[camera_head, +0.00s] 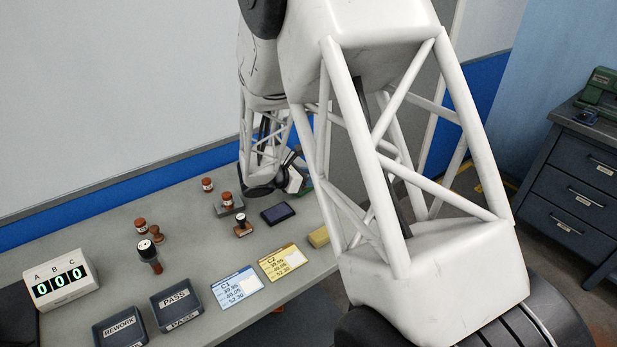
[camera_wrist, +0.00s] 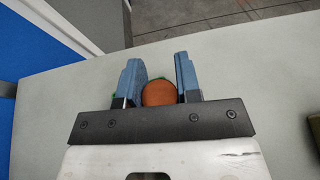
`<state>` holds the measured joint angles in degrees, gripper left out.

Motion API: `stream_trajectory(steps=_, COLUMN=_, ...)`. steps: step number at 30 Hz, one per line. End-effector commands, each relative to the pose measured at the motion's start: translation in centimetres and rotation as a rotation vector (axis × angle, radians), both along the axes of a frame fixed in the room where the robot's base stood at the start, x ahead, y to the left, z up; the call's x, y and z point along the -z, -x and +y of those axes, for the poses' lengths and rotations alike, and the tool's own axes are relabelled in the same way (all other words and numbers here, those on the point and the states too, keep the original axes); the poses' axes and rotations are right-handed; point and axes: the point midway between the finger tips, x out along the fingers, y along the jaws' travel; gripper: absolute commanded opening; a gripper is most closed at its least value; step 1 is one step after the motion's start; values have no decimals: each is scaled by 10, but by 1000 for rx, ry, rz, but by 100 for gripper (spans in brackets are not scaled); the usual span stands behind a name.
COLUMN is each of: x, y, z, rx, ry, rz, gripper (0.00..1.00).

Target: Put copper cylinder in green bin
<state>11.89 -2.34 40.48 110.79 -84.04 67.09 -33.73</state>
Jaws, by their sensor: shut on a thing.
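My gripper (camera_wrist: 160,72) is shut on the copper cylinder (camera_wrist: 159,94), whose round, orange-brown end shows between the two blue fingers in the wrist view. In the head view my arm hides the cylinder and most of my gripper. No whole green bin is visible in either view. The grey bench top (camera_wrist: 60,100) lies below my gripper.
Several stamps, including a dark-topped one (camera_head: 149,256), stand on the bench near a dark ink pad (camera_head: 278,213). PASS (camera_head: 176,303) and REWORK (camera_head: 119,330) blocks, a C1 card (camera_head: 237,288), a C2 card (camera_head: 284,263) and a counter (camera_head: 62,283) lie nearer. A yellow block (camera_head: 318,237) is beside my arm.

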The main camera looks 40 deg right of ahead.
Motion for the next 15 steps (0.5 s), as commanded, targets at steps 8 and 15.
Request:
stream_trajectory(steps=8, x=6, y=0, z=0, rx=0, ry=0, rz=1, gripper=0)
stream_trajectory(steps=15, x=11, y=0, z=0, rx=0, ry=0, rz=1, gripper=0)
